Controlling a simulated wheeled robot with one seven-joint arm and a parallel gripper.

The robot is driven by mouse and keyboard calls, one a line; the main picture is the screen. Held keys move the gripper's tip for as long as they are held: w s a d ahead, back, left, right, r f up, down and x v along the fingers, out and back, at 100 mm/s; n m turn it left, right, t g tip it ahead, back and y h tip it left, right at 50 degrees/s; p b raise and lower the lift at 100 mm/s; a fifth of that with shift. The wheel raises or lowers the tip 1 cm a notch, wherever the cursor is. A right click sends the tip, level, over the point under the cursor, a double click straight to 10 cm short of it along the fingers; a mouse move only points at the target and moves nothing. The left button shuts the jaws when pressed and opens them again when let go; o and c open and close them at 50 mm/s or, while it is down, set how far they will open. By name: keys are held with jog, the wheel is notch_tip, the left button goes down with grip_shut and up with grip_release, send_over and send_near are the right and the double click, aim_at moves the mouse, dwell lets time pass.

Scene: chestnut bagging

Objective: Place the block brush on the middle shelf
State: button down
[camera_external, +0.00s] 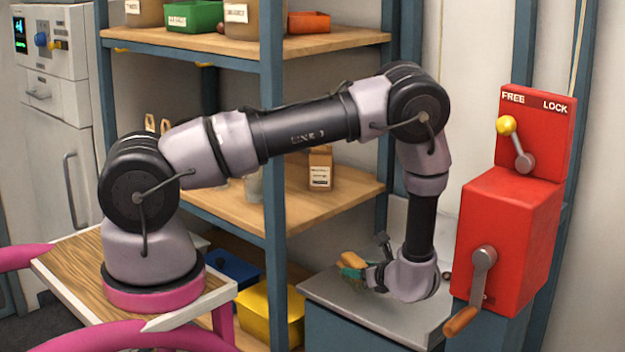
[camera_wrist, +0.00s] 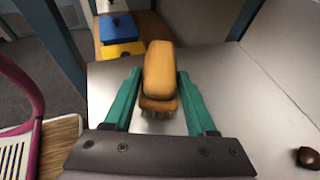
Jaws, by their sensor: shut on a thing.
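The block brush (camera_wrist: 160,72) has a yellow-tan wooden body. In the wrist view it sits between the two green fingers of my gripper (camera_wrist: 158,95), which is shut on it. In the external view the brush (camera_external: 354,260) and my gripper (camera_external: 365,274) are low over the grey metal counter (camera_external: 335,292). I cannot tell whether the brush touches the counter. The middle shelf (camera_external: 330,202) is a wooden board in the blue-framed rack, up and left of my gripper. My arm hides part of it.
A small labelled brown container (camera_external: 320,169) stands on the middle shelf. A red box with levers (camera_external: 510,235) stands right of the counter. A yellow bin (camera_external: 270,315) and a blue bin (camera_external: 232,268) are low at the rack. A brown chestnut (camera_wrist: 308,157) lies on the counter.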

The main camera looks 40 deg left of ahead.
jog(key=shift+f, duration=0.15)
jog(key=shift+c, duration=1)
grip_release()
